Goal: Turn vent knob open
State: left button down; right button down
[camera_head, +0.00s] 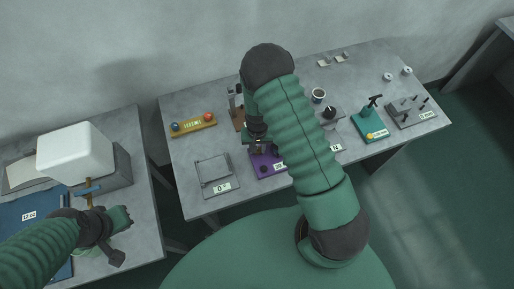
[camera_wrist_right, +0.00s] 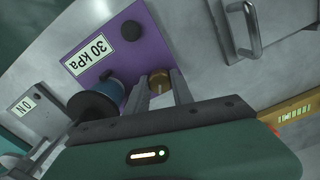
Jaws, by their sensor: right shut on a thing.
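The purple station (camera_wrist_right: 82,52) labelled 30 kPa stands on the middle table; its purple base (camera_head: 259,171) also shows in the head view. A small brass knob (camera_wrist_right: 159,78), which looks like the vent knob, sits at the edge of the purple base. My right gripper (camera_wrist_right: 161,88) is shut on this knob, one finger on each side. In the head view my right gripper (camera_head: 258,147) is partly hidden by my arm. My left gripper (camera_head: 117,222) is over the left table; its finger opening cannot be made out.
A black knob (camera_wrist_right: 131,33) and a blue cylinder (camera_wrist_right: 110,91) are close to the fingers. A grey plate with a handle (camera_wrist_right: 254,28) lies beside the purple station. A yellow rack (camera_head: 192,126) is behind it, and a green stand (camera_head: 369,127) is to the right.

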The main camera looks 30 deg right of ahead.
jog(key=m, duration=0.6)
jog(key=shift+w+d+r+m, duration=0.1)
jog(key=shift+m, duration=0.2)
jog(key=m, duration=0.5)
jog(key=shift+p, duration=0.3)
jog(key=shift+w+m, duration=0.1)
jog(key=shift+m, duration=0.3)
jog(key=c, duration=1.1)
grip_release()
notch_tip(320, 180, up, 17)
